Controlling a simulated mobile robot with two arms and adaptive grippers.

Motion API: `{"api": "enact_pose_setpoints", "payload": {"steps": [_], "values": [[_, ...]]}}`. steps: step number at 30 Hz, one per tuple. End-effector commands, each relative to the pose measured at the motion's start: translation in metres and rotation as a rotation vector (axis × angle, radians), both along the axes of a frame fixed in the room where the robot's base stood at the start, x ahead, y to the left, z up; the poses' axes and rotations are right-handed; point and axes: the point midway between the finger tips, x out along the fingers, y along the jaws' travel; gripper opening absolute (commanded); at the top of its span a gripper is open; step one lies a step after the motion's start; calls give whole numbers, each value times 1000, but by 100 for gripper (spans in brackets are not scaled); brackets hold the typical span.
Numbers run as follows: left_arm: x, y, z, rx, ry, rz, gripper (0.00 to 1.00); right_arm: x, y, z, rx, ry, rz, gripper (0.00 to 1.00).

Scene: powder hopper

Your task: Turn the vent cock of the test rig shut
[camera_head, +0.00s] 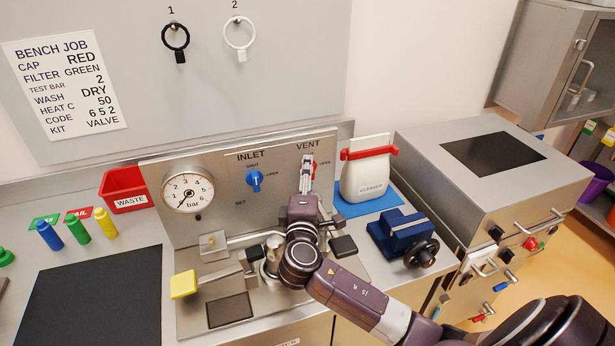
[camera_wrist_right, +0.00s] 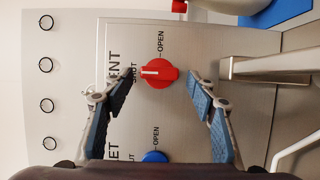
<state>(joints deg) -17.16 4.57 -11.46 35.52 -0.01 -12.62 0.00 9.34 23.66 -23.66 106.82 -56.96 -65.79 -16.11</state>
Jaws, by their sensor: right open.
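The test rig (camera_head: 225,215) has an upright steel panel. Its vent cock is a red knob, which shows in the right wrist view (camera_wrist_right: 160,74) with a white mark pointing at the word SHUT. OPEN is printed a quarter turn away. My right gripper (camera_head: 308,175) is in front of the cock and partly hides it in the head view. In the right wrist view my right gripper (camera_wrist_right: 161,83) is open, with one finger on each side of the knob and gaps between. My left gripper is not in view.
The blue inlet cock (camera_head: 255,181) and pressure gauge (camera_head: 187,193) sit left of the vent. A red-clipped white bag (camera_head: 366,178) stands right of the panel, near a blue vise (camera_head: 399,234). A yellow-ended lever (camera_head: 183,285) sticks out in front.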

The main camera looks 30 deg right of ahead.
Motion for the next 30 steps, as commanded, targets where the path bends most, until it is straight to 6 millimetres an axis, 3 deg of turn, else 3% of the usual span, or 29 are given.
{"api": "enact_pose_setpoints", "payload": {"steps": [7,21,30], "values": [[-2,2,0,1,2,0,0,-8,7,-1,1,1,1,52],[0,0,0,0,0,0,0,-82,60,-1,4,2,0,52],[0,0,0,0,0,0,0,-97,71,0,1,1,0,52]]}}
